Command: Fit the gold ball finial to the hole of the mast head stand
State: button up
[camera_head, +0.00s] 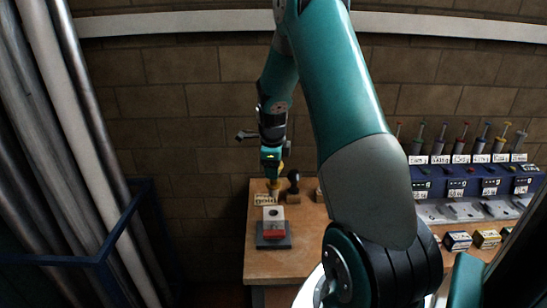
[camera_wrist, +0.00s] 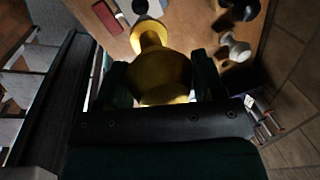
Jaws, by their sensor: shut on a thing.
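The gold ball finial (camera_wrist: 160,72) is gripped between the two dark fingers of my gripper (camera_wrist: 160,82). Its narrow end points away from the wrist, toward the bench. In the head view my gripper (camera_head: 271,160) holds the finial (camera_head: 274,183) above the bench, just behind the mast head stand. The mast head stand (camera_head: 273,227) is a white and red block on a dark grey base, with a dark round hole in its pale top. In the wrist view the stand (camera_wrist: 106,16) is partly cut off at the top edge. The finial is apart from the hole.
A small sign reading "gold" (camera_head: 266,199) is behind the stand. A black finial (camera_head: 293,183) stands to the right; the wrist view shows a pale one (camera_wrist: 235,48) too. The wooden bench (camera_head: 290,265) is clear in front. Small boxes (camera_head: 458,240) and a blue rack (camera_head: 470,180) stand right.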

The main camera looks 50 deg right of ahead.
aim_at(273, 194)
dwell(0.4)
jog(key=shift+s+a+b+x, duration=0.1)
jog(key=shift+a+b+x, duration=0.05)
jog(key=shift+b+x, duration=0.75)
jog(key=shift+s+a+b+x, duration=0.1)
jog(key=shift+a+b+x, duration=0.1)
jog(key=shift+b+x, duration=0.65)
jog(key=shift+s+a+b+x, duration=0.15)
jog(key=shift+b+x, duration=0.45)
jog(key=shift+x, duration=0.5)
jog(key=shift+s+a+b+x, duration=0.1)
jog(key=shift+a+b+x, duration=0.05)
jog(key=shift+b+x, duration=0.65)
jog(key=shift+s+a+b+x, duration=0.15)
jog(key=shift+b+x, duration=0.5)
jog(key=shift+x, duration=0.35)
jog(key=shift+s+a+b+x, duration=0.1)
jog(key=shift+a+b+x, duration=0.05)
jog(key=shift+b+x, duration=0.65)
jog(key=o, duration=1.3)
jog(key=shift+w+f, duration=0.15)
jog(key=shift+f, duration=0.05)
jog(key=shift+r, duration=0.1)
jog(key=b+v, duration=0.2)
jog(key=v, duration=1.5)
jog(key=shift+r+b, duration=0.1)
jog(key=shift+b, duration=0.25)
